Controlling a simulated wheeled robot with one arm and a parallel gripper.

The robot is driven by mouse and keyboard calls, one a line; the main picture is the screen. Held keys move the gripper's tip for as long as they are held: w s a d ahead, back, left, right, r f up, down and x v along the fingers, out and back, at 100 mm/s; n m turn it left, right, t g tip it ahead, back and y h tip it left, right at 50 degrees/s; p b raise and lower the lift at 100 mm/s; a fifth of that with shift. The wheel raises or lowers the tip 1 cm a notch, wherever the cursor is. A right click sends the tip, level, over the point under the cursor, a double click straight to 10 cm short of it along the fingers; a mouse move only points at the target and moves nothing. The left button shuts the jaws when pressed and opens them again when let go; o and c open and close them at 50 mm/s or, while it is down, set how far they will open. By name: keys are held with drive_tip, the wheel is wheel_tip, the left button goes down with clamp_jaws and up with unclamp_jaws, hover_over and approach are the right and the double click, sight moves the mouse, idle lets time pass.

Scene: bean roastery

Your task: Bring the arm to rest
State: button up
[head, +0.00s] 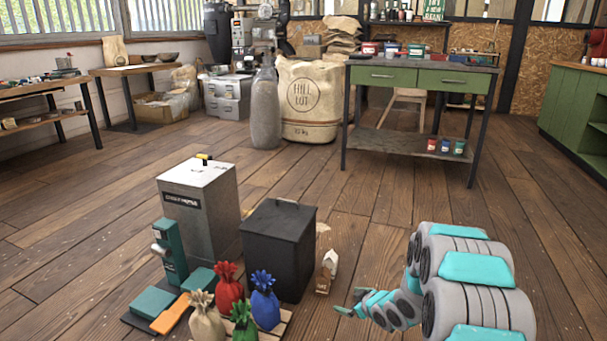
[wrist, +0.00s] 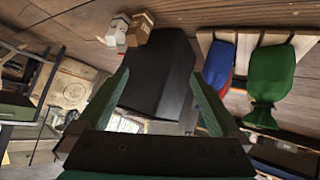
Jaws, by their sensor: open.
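My arm (head: 470,290), grey with teal covers, reaches in from the lower right of the head view and is bent, with its end low over the floor. My gripper (head: 346,303) points left there, to the right of the black bin (head: 278,245). In the wrist view my gripper (wrist: 158,76) has its two green fingers spread apart with nothing held between them. The black bin (wrist: 160,80) shows beyond and between the fingers, and I cannot tell the exact gap.
Red (head: 228,290), blue (head: 265,305), green (head: 243,322) and beige (head: 205,320) sacks stand left of my gripper. Two small boxes stand beside the bin. A grey metal cabinet (head: 205,215) and a green-drawer workbench (head: 420,78) stand farther off. Mid-right floor is clear.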

drive_tip(key=s+d+r+m+g+h+p, duration=0.2)
drive_tip(key=s+d+r+m+h, duration=0.15)
drive_tip(key=s+r, duration=0.6)
drive_tip(key=s+d+r+m+g+h+p, duration=0.25)
drive_tip(key=s+d+r, duration=0.25)
drive_tip(key=s+r, duration=0.5)
drive_tip(key=s+a+r+m+g+p, duration=0.1)
drive_tip(key=s+r, duration=0.3)
drive_tip(key=s, duration=0.6)
drive_tip(key=s+a+r+m+g+p, duration=0.1)
drive_tip(key=s+a+r+g, duration=0.2)
drive_tip(key=s, duration=0.7)
drive_tip(key=s+a+r+g+y, duration=0.1)
drive_tip(key=s+a+r+g, duration=0.1)
drive_tip(key=s+r, duration=0.4)
drive_tip(key=s+a, duration=0.1)
drive_tip(key=s, duration=0.3)
drive_tip(key=shift+a+m+p, duration=0.25)
drive_tip(key=shift+m+p, duration=0.15)
drive_tip(key=shift+s+g, duration=0.1)
drive_tip(key=shift+g, duration=0.15)
